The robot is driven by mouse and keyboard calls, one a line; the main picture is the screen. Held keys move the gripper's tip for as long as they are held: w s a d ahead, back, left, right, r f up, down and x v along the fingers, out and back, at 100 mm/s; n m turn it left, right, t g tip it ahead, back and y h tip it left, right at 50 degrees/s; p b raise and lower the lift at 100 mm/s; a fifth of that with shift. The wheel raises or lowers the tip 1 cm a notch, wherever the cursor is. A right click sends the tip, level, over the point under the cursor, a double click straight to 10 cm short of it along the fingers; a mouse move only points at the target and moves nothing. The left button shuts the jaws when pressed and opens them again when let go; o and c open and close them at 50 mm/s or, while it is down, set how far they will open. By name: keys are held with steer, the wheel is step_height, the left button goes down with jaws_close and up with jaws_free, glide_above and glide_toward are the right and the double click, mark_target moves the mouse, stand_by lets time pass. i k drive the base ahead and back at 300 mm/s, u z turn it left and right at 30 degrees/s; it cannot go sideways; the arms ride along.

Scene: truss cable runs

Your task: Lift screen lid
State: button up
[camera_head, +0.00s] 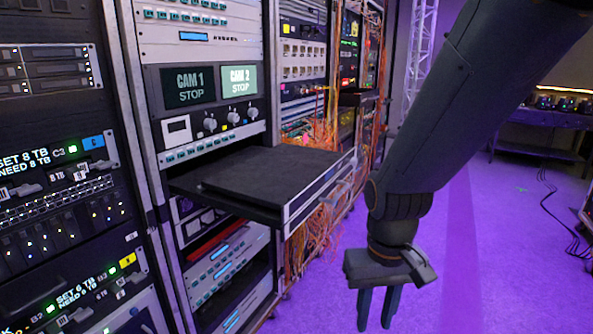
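A flat black drawer (318,190) sticks out of the rack, with a light strip along its front edge. A dark flat panel that looks like the screen lid (270,168) lies folded down on it. My gripper (378,312) points down over the purple floor, to the right of the drawer and lower in the picture. Its two fingers are apart with a narrow gap, and nothing shows between them. The gripper is clear of the lid. The lid's underside and any hinge are hidden.
Racks of equipment line the left, including a panel with CAM 1 (190,86) and CAM 2 (240,86) screens above the drawer. Orange cables (322,235) hang behind the drawer's right side. A dark table (545,119) stands at the back right. The purple floor (500,240) is mostly open.

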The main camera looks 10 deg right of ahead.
mark_target(284, 177)
steer(key=k, duration=1.3)
steer(key=z, duration=0.75)
steer(key=i, duration=0.6)
steer(key=z, duration=0.5)
steer(key=i, duration=1.35)
steer(key=u, duration=0.8)
